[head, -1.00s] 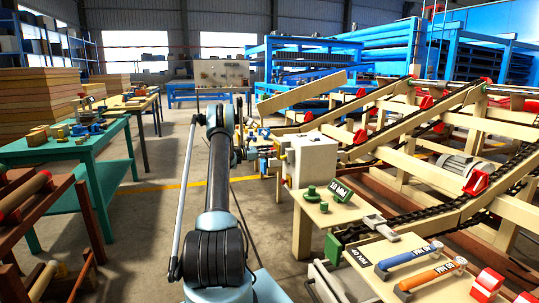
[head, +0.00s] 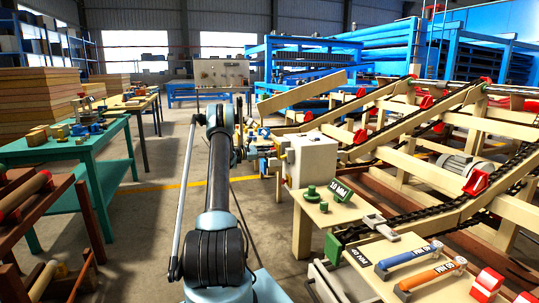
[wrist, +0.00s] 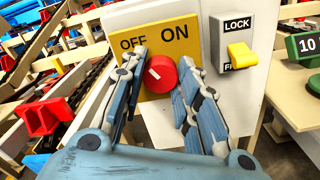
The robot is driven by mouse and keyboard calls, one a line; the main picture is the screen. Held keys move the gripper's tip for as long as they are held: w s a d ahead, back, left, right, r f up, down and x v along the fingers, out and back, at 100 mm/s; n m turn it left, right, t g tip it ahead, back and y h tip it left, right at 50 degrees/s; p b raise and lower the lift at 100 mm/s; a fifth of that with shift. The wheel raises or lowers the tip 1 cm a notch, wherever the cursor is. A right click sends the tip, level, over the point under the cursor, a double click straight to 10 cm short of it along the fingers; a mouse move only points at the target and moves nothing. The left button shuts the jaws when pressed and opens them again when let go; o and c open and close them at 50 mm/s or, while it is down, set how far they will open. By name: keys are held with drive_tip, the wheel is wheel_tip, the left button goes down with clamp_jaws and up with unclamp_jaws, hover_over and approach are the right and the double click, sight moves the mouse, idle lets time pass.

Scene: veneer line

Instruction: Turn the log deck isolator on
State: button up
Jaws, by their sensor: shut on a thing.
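The isolator's red knob (wrist: 162,74) sits on a yellow plate (wrist: 181,30) marked OFF and ON. Its white mark points up and left, towards the OFF side. My gripper (wrist: 160,85) has one finger on each side of the knob and is shut on it; the fingers hide parts of its sides. The plate is on a pale grey box (head: 314,160), seen in the head view right of my gripper (head: 279,158). The knob is too small to make out there.
A shelf with a green numbered block (head: 341,190) stands near the box. The log deck (head: 440,120) fills the right side. Open floor lies left of my arm.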

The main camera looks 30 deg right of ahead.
drive_tip(key=shift+s+m, duration=0.1)
drive_tip(key=shift+m, duration=7.5)
drive_tip(key=o, duration=1.1)
drive_tip(key=shift+a, duration=0.1)
drive_tip(key=v, duration=1.2)
drive_tip(key=shift+w, duration=0.2)
